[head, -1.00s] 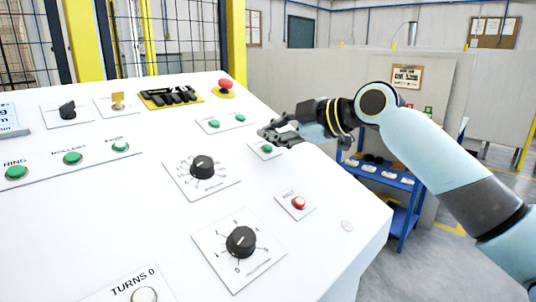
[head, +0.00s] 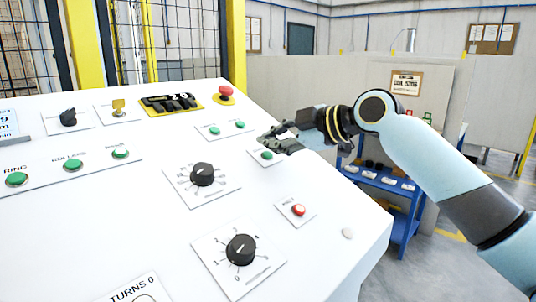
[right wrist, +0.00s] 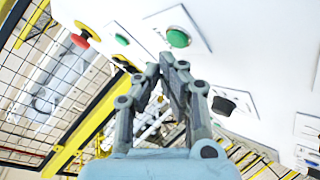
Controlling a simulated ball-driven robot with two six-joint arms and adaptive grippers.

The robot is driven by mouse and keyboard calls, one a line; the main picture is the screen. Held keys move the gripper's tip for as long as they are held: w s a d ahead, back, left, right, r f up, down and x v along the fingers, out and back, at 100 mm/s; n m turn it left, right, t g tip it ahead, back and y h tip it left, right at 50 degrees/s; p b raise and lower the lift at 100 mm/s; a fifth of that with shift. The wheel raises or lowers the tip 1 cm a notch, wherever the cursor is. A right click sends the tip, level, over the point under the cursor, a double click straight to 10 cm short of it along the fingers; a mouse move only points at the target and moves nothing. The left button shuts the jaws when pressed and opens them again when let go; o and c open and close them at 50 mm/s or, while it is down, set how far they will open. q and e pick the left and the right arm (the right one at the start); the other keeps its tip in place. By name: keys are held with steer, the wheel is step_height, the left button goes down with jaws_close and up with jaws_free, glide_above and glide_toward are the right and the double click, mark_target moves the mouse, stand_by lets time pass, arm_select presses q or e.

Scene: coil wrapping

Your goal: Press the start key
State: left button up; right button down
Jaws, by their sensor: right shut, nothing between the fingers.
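A green button (head: 266,155) on its own small white plate sits towards the right edge of the sloping white panel (head: 130,215); its label is too small to read, so I cannot tell whether it is the start key. My right gripper (head: 266,138) is shut and empty, just beyond this button in the head view. I see no clear contact with the button. In the right wrist view, the closed fingertips (right wrist: 166,62) point towards the panel, below a large green button (right wrist: 178,38). My left gripper is out of view.
Two green buttons (head: 215,131) (head: 240,125) lie behind. A blue cart (head: 378,180) stands beyond the panel.

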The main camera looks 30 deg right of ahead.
steer(key=shift+f, duration=0.15)
steer(key=shift+w+f+b, duration=0.2)
steer(key=shift+f+b, duration=0.05)
steer(key=shift+b, duration=0.2)
